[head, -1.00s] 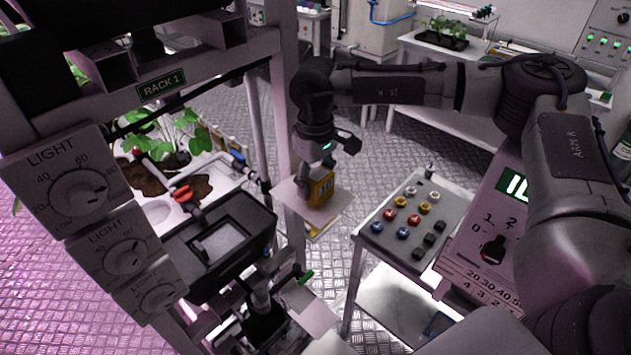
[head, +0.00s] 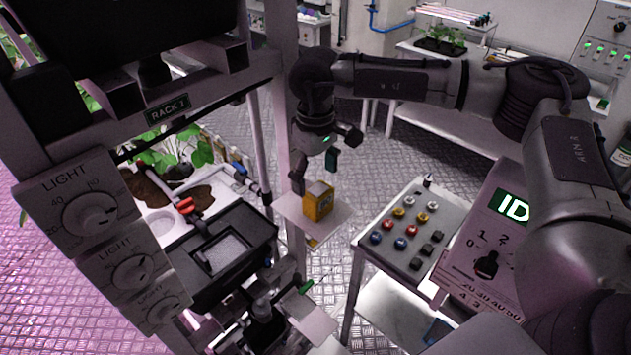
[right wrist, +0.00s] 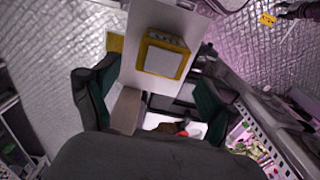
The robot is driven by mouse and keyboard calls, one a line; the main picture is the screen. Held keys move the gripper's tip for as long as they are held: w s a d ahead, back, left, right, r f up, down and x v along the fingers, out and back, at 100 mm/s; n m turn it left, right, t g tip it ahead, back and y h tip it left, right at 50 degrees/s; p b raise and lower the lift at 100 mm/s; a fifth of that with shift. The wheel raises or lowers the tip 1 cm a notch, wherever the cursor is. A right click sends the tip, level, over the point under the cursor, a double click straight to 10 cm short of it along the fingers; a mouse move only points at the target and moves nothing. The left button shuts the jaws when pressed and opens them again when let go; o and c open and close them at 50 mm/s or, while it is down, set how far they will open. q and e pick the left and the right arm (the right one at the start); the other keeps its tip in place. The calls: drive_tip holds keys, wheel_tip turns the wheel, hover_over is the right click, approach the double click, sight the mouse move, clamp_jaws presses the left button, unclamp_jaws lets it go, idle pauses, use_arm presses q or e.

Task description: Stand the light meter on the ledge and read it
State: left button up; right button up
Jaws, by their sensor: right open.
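The light meter is a yellow box with a pale face (head: 318,202). It stands on a small pale ledge (head: 338,217) beside the rack post. My right gripper (head: 315,172) is just above the meter, with its fingers apart and nothing between them. In the right wrist view, the meter (right wrist: 165,57) sits on the white ledge (right wrist: 148,17), beyond the open fingers of the gripper (right wrist: 150,98). Its pale face shows there, but no reading can be made out. My left gripper does not show.
The rack (head: 290,110) with its LIGHT dials (head: 90,215) stands on the left. Open metal floor lies behind the ledge.

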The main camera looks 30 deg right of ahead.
sight(316, 187)
wheel_tip(316, 187, up, 7)
drive_tip(key=p, duration=0.2)
drive_tip(key=shift+f+p, duration=0.15)
drive_tip(key=shift+p, duration=0.15)
drive_tip(key=shift+s+f, duration=0.1)
drive_tip(key=shift+f, duration=0.05)
